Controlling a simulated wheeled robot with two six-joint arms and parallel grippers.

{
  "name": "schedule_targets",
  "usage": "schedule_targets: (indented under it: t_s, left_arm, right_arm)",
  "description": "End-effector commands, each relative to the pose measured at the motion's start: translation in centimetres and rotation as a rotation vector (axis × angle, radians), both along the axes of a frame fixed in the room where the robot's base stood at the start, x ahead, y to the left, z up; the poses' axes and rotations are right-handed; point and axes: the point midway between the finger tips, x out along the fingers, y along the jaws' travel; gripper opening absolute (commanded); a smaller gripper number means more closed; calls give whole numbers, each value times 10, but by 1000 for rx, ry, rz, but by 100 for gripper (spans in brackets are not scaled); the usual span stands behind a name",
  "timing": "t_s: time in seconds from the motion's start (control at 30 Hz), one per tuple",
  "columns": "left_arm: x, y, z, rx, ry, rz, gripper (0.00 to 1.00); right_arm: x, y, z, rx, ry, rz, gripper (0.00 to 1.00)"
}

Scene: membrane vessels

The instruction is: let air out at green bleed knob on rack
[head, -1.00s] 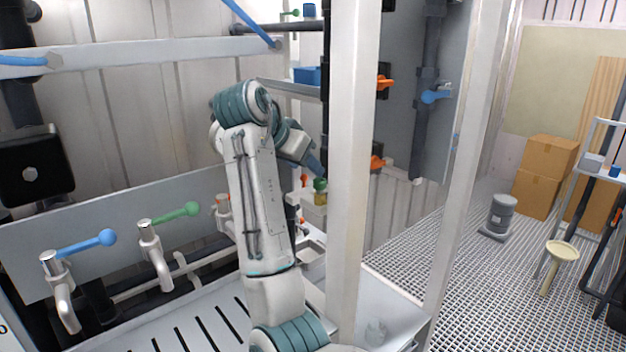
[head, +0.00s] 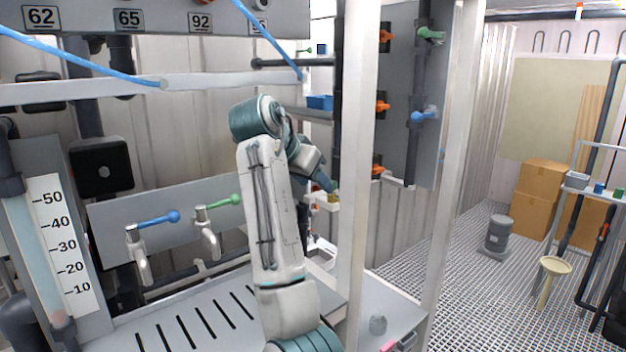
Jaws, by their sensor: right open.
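My right arm rises in front of the rack and bends over to the right. Its gripper (head: 331,187) is open and points down and right, beside the pale front post. It is small here, and the post and wrist partly hide the jaws. A small yellowish-green patch shows at the fingertips; I cannot tell whether it is the bleed knob or whether the jaws touch it. A green-handled tap (head: 222,201) stands on the grey panel, left of my arm and apart from the gripper. A green valve handle (head: 430,34) is high on the right panel. My left gripper is out of view.
A blue-handled tap (head: 155,219) stands left of the green one, above a slotted tray (head: 170,334). Pale posts (head: 357,170) rise close right of my arm. Orange handles (head: 383,106) and a blue handle (head: 424,116) project behind them.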

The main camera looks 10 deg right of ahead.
Motion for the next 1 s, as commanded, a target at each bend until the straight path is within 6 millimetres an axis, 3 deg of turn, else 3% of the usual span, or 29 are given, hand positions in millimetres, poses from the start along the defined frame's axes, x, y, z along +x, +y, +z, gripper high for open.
schedule_targets:
  t_s: [0.27, 0.57, 1.0]
  left_arm:
    - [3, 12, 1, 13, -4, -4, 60]
    - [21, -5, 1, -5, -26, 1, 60]
    - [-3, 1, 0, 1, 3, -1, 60]
  right_arm:
    - [2, -16, -48, 14, 42, 35, 49]
    - [-1, -33, -105, 29, 86, 82, 49]
    - [-19, -58, -188, 46, 150, 155, 49]
